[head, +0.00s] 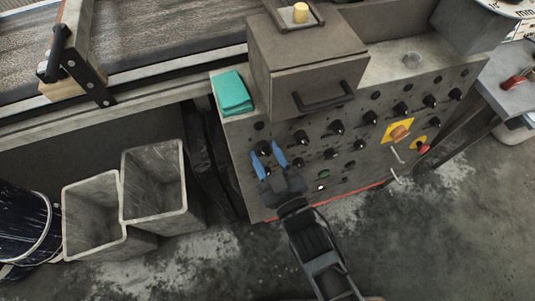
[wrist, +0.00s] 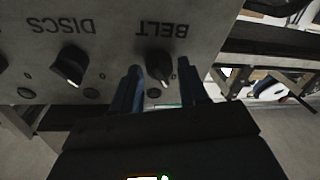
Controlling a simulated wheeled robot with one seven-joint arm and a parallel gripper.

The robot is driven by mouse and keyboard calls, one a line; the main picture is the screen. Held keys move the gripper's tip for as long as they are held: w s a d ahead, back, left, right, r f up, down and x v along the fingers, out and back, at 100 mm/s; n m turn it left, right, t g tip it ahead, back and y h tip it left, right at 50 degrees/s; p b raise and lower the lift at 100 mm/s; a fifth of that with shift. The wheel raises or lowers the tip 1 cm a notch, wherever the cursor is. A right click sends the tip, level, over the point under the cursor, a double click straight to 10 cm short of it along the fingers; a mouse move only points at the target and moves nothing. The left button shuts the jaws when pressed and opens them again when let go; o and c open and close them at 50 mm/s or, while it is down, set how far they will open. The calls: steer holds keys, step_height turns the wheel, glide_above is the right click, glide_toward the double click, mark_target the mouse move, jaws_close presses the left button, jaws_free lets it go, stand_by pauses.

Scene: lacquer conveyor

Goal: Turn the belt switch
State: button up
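The belt switch is a black rotary knob (wrist: 159,62) on the grey control panel, under the label BELT, which shows upside down in the wrist view. The knob (head: 263,147) is at the panel's left end in the head view. My gripper (wrist: 159,72) has its two blue fingers apart, one on each side of the knob, with a visible gap to it. In the head view my gripper (head: 268,157) reaches the panel from below. The knob's pointer leans slightly to the lower right in the wrist view. Whether the fingertips reach past the knob's face is unclear.
The DISCS knob (wrist: 70,66) sits left of the belt knob in the wrist view. Several other knobs, a red button (head: 423,148) and a yellow-plated switch (head: 398,132) are on the panel. Two grey bins (head: 155,190) stand left.

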steer(key=c, duration=0.7)
steer(key=shift+c, duration=0.2)
steer(key=shift+f+m+b, duration=0.1)
steer(key=shift+m+b, duration=0.2)
steer(key=shift+m, duration=0.1)
steer(key=shift+f+m+t+h+b, duration=0.1)
steer(key=shift+m+t+h+b, duration=0.25)
steer(key=shift+m+b, duration=0.6)
steer(key=m+h, duration=0.1)
steer(key=m, duration=0.2)
steer(key=shift+m+b, duration=0.25)
steer(key=shift+b, duration=0.1)
steer(key=m+h, duration=0.1)
steer(key=m, duration=0.3)
steer(key=shift+t, duration=0.25)
steer(key=shift+a+m+h, duration=0.1)
steer(key=shift+m+h, duration=0.35)
steer(key=shift+m, duration=1.55)
steer(key=shift+s, duration=0.1)
